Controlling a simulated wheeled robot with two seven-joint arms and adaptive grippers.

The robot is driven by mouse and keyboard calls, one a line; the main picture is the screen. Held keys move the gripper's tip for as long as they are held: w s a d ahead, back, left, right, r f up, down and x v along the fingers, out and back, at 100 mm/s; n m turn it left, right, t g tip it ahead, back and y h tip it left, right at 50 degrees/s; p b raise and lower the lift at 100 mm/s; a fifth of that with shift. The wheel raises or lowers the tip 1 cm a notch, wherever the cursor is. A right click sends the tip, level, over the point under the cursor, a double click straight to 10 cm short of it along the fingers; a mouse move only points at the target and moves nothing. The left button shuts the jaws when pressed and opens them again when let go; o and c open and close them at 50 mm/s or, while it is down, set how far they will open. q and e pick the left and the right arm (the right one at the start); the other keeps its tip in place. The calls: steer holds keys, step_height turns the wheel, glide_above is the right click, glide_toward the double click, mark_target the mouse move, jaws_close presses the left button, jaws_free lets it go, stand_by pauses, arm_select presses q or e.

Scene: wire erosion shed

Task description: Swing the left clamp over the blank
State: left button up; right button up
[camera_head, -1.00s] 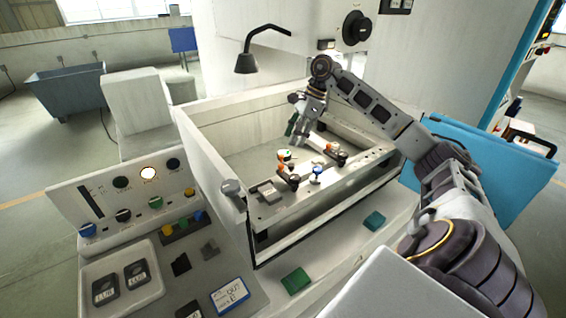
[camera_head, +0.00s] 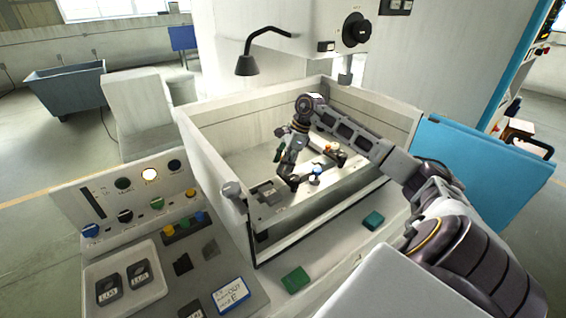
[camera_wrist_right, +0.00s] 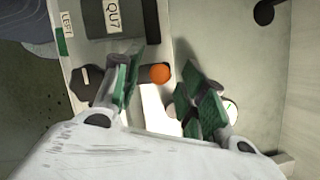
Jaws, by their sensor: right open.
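My right gripper (camera_head: 286,160) reaches down into the machine's tank, over the left part of the work rail. In the right wrist view its two green-padded fingers (camera_wrist_right: 165,92) stand apart, with an orange ball knob (camera_wrist_right: 159,73) showing between them. The knob appears to be the left clamp's; the gripper hides it in the head view. A "LEFT" label (camera_wrist_right: 67,22) lies nearby. A dark labelled block (camera_wrist_right: 112,18), which may be the blank, lies beyond the fingers. Whether the fingers touch the clamp cannot be told. My left gripper is not in view.
The second clamp's orange knob (camera_head: 331,147) and a blue knob (camera_head: 316,170) stand right of the gripper. A round white-faced part (camera_wrist_right: 231,110) sits behind one finger. The tank's wall (camera_head: 215,165) encloses the workspace. A black lamp (camera_head: 247,64) hangs above the back left.

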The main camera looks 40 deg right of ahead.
steer(key=shift+f, duration=0.1)
jaws_close()
stand_by(0.3)
